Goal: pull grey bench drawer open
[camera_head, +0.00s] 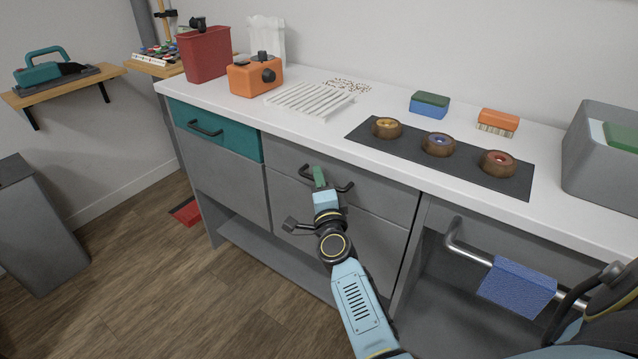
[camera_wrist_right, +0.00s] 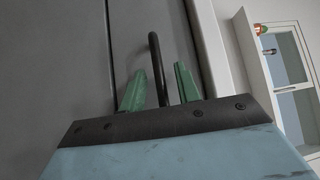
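The grey bench drawer (camera_head: 382,197) is the upper grey front right of the teal drawer, and it looks shut, flush with the bench. Its dark bar handle (camera_head: 345,187) is partly hidden by my right gripper (camera_head: 318,175). In the right wrist view, the black handle (camera_wrist_right: 154,60) runs between the two green fingers of my right gripper (camera_wrist_right: 160,78). A gap shows on each side of the bar, so the fingers are open around it without visibly clamping it. My left gripper is out of view.
The teal drawer (camera_head: 225,138) is left of the grey one. A towel rail (camera_head: 468,253) with a blue cloth (camera_head: 517,286) is at the right. The white worktop (camera_head: 300,127) holds an orange box (camera_head: 250,80) and a dark mat (camera_head: 410,153). Floor in front is clear.

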